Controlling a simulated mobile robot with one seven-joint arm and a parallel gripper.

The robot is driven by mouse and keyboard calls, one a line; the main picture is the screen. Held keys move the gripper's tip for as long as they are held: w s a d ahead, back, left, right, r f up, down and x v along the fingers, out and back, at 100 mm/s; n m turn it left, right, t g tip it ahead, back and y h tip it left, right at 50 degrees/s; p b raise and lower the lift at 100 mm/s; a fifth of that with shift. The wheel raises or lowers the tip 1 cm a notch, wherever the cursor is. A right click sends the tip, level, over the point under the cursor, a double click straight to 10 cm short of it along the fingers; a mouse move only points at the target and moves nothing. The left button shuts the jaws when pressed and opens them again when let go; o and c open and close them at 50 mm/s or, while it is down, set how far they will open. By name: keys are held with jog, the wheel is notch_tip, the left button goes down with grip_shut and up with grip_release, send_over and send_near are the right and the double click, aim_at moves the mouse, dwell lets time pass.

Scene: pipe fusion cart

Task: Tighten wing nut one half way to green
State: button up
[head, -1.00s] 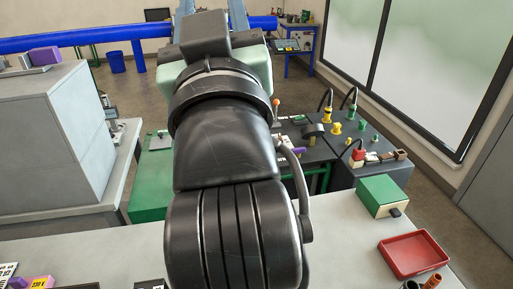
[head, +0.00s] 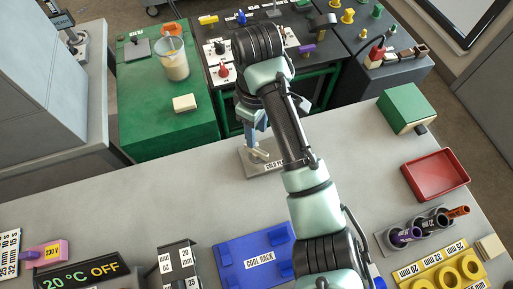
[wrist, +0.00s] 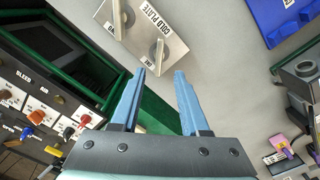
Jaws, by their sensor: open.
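My gripper (wrist: 159,76) is open in the wrist view, with nothing between its blue fingers. In the head view its blue fingers (head: 255,132) hang near the cold plate (head: 245,168), partly hidden by my arm. The wrist view shows the same plate (wrist: 183,50) just beyond the fingertips. A dark cart panel (head: 212,78) stands behind the bench, bearing a yellow winged piece (head: 208,20), a blue one (head: 241,17) and a red knob (head: 223,70).
A green cabinet (head: 165,115) with a beaker (head: 174,62) stands left of the panel. The bench left of the cold plate is clear.

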aim_at(256, 148)
notch_tip(256, 148, down, 8)
jog(key=shift+w+p, duration=0.1)
jog(key=shift+p, duration=0.55)
jog(key=shift+c, duration=0.3)
grip_shut()
